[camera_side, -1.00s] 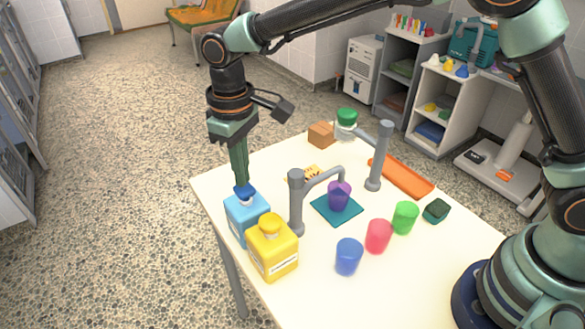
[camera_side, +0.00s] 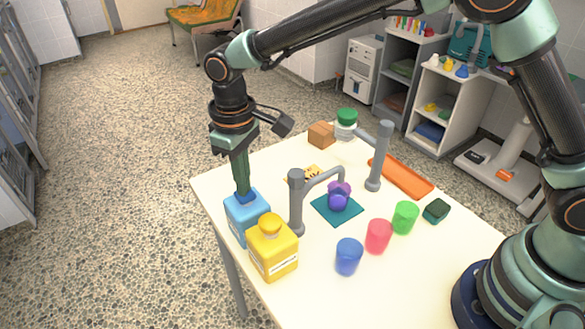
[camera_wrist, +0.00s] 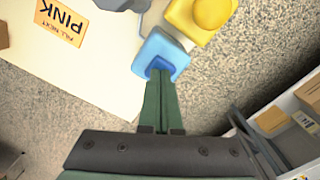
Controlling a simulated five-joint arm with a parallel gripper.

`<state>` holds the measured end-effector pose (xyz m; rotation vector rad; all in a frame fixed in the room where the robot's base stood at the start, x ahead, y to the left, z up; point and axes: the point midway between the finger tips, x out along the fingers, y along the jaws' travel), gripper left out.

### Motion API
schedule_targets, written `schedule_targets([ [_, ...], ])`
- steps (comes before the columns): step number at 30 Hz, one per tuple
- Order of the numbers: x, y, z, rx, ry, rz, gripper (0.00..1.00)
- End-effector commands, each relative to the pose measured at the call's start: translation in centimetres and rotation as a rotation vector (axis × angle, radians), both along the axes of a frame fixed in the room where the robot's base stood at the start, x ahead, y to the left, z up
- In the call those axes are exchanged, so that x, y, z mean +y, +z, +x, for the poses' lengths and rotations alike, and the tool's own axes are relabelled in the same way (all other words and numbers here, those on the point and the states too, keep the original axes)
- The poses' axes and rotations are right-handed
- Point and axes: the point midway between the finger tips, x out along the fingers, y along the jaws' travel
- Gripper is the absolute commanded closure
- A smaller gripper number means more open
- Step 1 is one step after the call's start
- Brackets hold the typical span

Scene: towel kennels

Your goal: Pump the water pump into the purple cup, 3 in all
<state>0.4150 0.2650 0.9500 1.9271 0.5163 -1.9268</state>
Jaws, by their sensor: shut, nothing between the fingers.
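The blue pump (camera_side: 243,215) is a light-blue block with a darker blue top (camera_wrist: 159,66), at the table's left corner. My gripper (camera_side: 243,192) is shut and points down onto that top, which is pressed low against the block. The purple cup (camera_side: 339,203) stands upright on a teal mat (camera_side: 325,210) in the middle of the table, under the curved grey spout (camera_side: 325,173) of a post. A rounded blue-purple blob shows at the cup's mouth, below the spout. The inside of the cup cannot be made out.
A yellow pump bottle (camera_side: 272,248) stands close beside the blue one. Blue (camera_side: 348,257), red (camera_side: 378,236) and green (camera_side: 405,217) cups stand to the right. A second grey post (camera_side: 380,158) and an orange tray (camera_side: 402,177) are farther back.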

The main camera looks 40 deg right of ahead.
Motion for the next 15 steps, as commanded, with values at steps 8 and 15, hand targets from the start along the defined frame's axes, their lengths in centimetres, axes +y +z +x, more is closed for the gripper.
schedule_targets([
  [8, 0.0, 1.0, 0.0, -0.001, 0.000, 0.000, 1.00],
  [15, 0.0, 2.4, 0.0, -0.002, 0.000, 0.001, 1.00],
])
